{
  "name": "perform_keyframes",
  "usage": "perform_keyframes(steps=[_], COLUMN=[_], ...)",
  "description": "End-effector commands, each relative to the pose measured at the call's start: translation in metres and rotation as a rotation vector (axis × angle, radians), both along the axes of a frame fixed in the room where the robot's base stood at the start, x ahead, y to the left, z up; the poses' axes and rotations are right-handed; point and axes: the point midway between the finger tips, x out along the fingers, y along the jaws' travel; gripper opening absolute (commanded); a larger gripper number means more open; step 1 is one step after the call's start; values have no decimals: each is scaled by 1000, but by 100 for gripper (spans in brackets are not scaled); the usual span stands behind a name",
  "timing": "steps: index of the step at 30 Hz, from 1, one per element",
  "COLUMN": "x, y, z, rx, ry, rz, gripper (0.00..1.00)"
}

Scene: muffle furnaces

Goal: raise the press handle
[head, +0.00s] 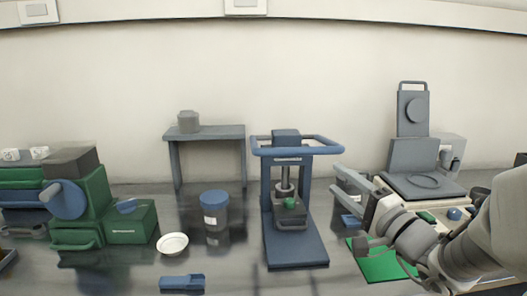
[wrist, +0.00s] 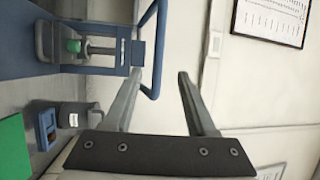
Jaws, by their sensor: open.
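The press (head: 296,245) stands mid-table, with a blue frame and base. Its handle (head: 323,147) is a blue loop around the top of the frame, roughly level. A silvery ram points down at a green piece (head: 290,203) on a dark block. My gripper (head: 336,177) is open and empty, just right of the press and a little below the handle's right end. In the wrist view, turned sideways, the handle (wrist: 157,60) passes between the fingertips (wrist: 160,74) in the picture, nearer the left finger. I cannot tell whether they touch.
A blue-lidded jar (head: 215,210), a white dish (head: 173,244) and a blue tray (head: 182,283) lie left of the press. A green machine (head: 100,215) stands further left. A green mat (head: 382,264) and grey equipment (head: 413,155) are right, near my arm.

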Motion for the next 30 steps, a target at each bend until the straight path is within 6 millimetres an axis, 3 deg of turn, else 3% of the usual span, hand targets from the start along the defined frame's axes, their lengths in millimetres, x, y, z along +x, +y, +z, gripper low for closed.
perform_keyframes(steps=[18, 24, 30], x=[118, 136, 140], y=[52, 58, 60], z=[17, 20, 20], rx=[2, 2, 2], ry=[1, 3, 3], rz=[6, 3, 3], gripper=[57, 57, 57])
